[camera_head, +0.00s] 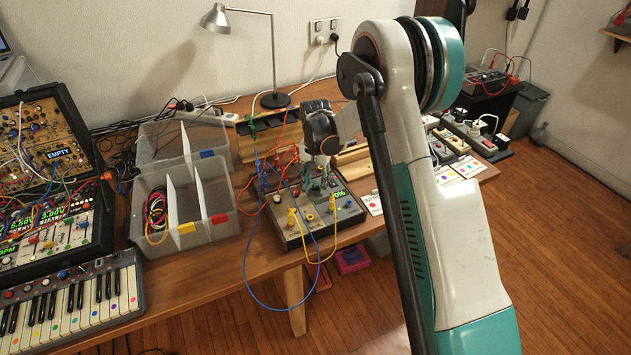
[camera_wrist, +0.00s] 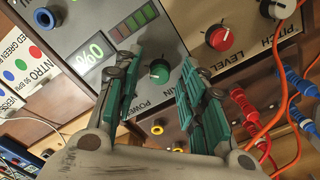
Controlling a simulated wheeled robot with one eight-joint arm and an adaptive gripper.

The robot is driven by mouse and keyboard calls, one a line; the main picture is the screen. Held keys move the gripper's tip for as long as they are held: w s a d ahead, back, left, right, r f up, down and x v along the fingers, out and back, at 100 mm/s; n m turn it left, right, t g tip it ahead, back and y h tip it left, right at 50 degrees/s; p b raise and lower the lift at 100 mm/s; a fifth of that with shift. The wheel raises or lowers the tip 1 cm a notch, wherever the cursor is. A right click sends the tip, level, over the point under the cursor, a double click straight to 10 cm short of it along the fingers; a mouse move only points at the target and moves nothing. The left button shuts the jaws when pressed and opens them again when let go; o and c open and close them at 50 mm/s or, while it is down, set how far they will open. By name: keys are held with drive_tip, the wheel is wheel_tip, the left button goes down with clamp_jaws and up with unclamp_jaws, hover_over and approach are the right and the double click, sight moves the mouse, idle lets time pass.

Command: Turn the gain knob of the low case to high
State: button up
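The low case (camera_head: 345,212) is a grey panel box at the table's front edge with patch cables plugged in. In the head view my gripper (camera_head: 320,178) is over the case and hides the knob.
A red knob (camera_wrist: 220,39) marked LEVEL and a white knob (camera_wrist: 278,8) marked PITCH sit nearby. Red and blue plugs (camera_wrist: 243,104) with loose cables stand close to my right finger. A clear divided bin (camera_head: 185,205) stands left of the case.

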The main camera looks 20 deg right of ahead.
sight(316, 184)
wheel_tip(316, 184, up, 12)
idle(0.6)
drive_tip(key=s+r+n+t, duration=0.3)
drive_tip(key=s+r, duration=1.2)
drive_tip(key=s, duration=0.1)
drive_tip(key=s+f+n+t, duration=0.1)
drive_tip(key=s+n+t, duration=0.3)
drive_tip(key=s, duration=1.5)
drive_tip(key=shift+f, duration=0.2)
